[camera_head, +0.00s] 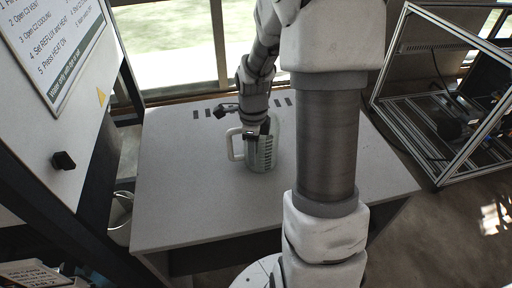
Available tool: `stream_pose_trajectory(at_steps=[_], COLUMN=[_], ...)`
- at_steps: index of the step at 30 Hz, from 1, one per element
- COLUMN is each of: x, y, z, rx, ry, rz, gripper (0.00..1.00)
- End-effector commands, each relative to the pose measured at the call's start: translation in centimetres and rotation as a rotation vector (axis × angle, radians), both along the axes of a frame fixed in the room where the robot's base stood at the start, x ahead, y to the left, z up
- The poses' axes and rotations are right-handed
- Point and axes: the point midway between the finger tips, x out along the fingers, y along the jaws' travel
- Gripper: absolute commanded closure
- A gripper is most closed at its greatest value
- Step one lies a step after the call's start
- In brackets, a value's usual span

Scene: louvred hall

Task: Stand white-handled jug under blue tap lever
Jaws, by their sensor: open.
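The jug (262,158) is clear with dark graduation marks and a white handle (233,145) on its left side. It stands upright on the grey table. My gripper (252,133) is open at the jug's upper left, close to the rim and handle. The fingers are small and partly dark here, so I cannot tell whether they touch the jug or straddle its handle. My arm hides part of the jug's top. No tap with a blue lever shows in this view.
The grey table (190,205) is mostly bare around the jug. A white panel with a black knob (63,160) and an instruction sign (62,40) stands at left. A metal-framed enclosure (450,95) is at right. A silvery container (121,218) sits low beside the table's left edge.

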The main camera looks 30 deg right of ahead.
Motion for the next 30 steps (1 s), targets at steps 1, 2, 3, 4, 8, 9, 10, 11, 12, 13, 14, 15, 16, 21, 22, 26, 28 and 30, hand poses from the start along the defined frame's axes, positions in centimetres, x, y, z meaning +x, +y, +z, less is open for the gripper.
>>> stream_pose_trajectory(at_steps=[1,2,3,4,8,9,10,11,12,13,14,15,16,21,22,26,28,30], x=[0.01,0.02,0.02,0.02,0.02,0.02,0.02,0.02,0.02,0.02,0.02,0.02,0.02,0.02,0.02,0.02,0.02,0.03], y=[-0.01,-0.01,-0.01,-0.01,-0.02,-0.02,-0.02,-0.02,-0.02,-0.03,-0.03,-0.03,-0.02,-0.03,-0.03,-0.03,-0.03,-0.03], z=[-0.05,-0.02,0.02,0.02,0.04,0.04,0.04,0.05,0.05,0.05,0.05,0.05,0.05,0.05,0.05,0.06,0.06,0.06], rx=[-0.001,-0.001,-0.001,-0.001,-0.001,-0.001,-0.001,-0.001,-0.001,-0.001,-0.001,-0.001,-0.001,-0.001,-0.001,-0.001,-0.001,-0.001], ry=[-0.001,-0.001,-0.001,-0.001,-0.001,-0.001,-0.001,-0.001,-0.001,-0.001,-0.001,-0.001,-0.001,-0.001,-0.001,-0.001,-0.001,-0.001], rz=[0.000,0.000,0.000,0.000,0.000,-0.001,-0.001,-0.001,-0.001,-0.001,-0.001,-0.001,-0.001,-0.001,-0.001,-0.001,-0.001,-0.001], gripper=[0.59,0.59,0.59,0.59,0.75,0.83,0.88,0.93,1.00,1.00,1.00,1.00,1.00,1.00,1.00,1.00,1.00,1.00])
